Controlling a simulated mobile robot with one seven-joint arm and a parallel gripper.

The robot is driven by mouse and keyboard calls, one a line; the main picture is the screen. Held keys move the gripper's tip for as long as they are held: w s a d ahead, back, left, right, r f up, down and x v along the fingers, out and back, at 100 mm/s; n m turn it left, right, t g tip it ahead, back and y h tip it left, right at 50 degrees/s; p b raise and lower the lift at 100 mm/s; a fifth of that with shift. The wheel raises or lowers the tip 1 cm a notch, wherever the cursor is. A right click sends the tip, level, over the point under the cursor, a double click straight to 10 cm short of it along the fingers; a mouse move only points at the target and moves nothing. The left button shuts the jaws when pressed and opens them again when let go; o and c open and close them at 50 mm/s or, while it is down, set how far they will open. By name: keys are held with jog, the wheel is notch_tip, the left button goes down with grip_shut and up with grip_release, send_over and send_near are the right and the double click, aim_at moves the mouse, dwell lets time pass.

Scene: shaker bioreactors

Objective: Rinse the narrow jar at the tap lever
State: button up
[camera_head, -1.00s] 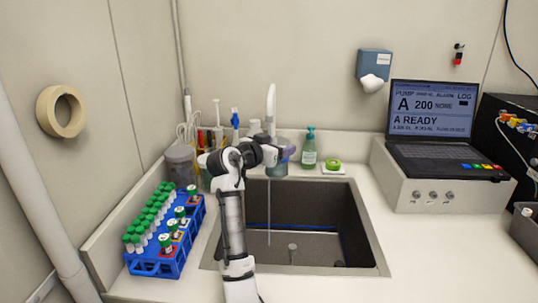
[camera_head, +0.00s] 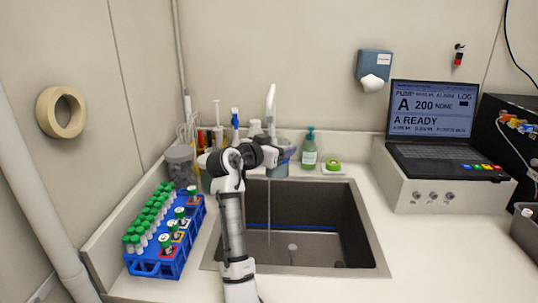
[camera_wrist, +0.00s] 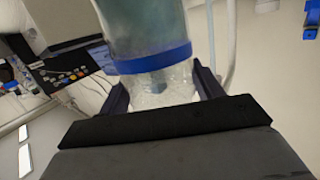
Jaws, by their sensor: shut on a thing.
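The narrow jar (camera_wrist: 150,30) fills the upper middle of the wrist view, a cloudy greenish clear vessel with a blue band. My gripper (camera_wrist: 160,88) is shut on it, one finger on each side of the clear part below the band. In the head view the jar (camera_head: 278,165) is partly hidden by my gripper (camera_head: 286,153), over the back of the sink. The white tap (camera_head: 271,105) stands behind it. A thin water stream (camera_head: 269,215) runs down into the sink below the jar. I cannot make out the tap lever or whether water enters the jar.
The dark sink (camera_head: 325,205) lies below my arm. A blue rack (camera_head: 165,268) of green-capped tubes stands left. A green bottle (camera_head: 309,152) and a dish with a green item (camera_head: 333,164) stand behind the sink. A laptop (camera_head: 433,150) sits at right on a grey box.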

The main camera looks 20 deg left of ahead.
aim_at(281, 167)
jog(key=shift+s+d+g+p, duration=0.3)
jog(key=shift+s+d+p, duration=0.65)
jog(key=shift+s, duration=0.35)
jog(key=shift+r, duration=0.1)
jog(key=shift+r, duration=0.2)
